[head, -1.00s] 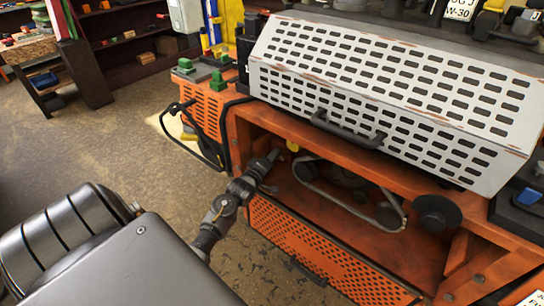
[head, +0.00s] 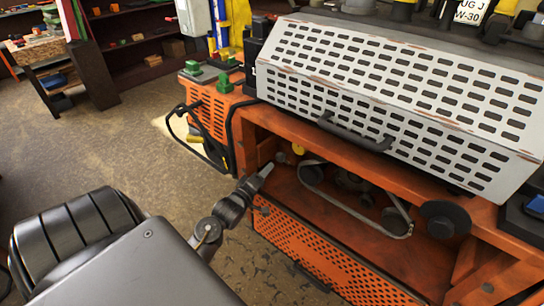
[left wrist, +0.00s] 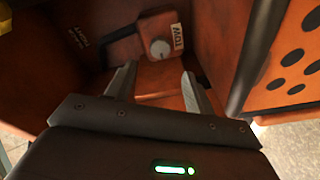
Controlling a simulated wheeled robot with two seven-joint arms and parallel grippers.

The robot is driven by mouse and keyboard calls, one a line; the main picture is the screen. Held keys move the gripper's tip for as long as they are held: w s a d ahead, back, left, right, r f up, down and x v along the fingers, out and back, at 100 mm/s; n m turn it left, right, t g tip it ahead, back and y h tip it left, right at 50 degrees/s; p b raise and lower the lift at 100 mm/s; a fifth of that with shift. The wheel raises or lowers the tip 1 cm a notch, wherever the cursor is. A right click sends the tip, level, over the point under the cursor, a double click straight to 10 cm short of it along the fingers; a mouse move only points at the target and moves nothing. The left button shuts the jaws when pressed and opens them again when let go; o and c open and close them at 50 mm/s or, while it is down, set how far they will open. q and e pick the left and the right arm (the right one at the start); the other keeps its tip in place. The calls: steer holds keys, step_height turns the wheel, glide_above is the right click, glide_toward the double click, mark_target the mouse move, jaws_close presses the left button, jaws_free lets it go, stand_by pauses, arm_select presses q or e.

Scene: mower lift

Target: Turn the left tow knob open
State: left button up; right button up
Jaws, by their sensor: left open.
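The tow knob (left wrist: 160,48) is a small round grey knob on an orange block with a white label reading TOW (left wrist: 178,36), in the left wrist view. My left gripper (left wrist: 158,69) is open and empty. Its two fingers point toward the block, one on each side of the knob in the picture, with the knob beyond the fingertips. In the head view my left gripper (head: 266,171) is at the left end of the machine's open orange bay. I cannot make out the knob in the head view. My right gripper is not in view.
A perforated white cover (head: 400,95) with a dark handle overhangs the bay. A belt (head: 345,205) and pulleys are inside it. A perforated orange panel (head: 310,250) hangs below. In the left wrist view a dark bar (left wrist: 118,40) is left of the knob. Floor at left is clear.

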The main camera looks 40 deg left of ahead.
arm_select(q)
steer(key=shift+s+d, duration=0.2)
steer(key=shift+s, duration=1.05)
steer(key=shift+d, duration=0.1)
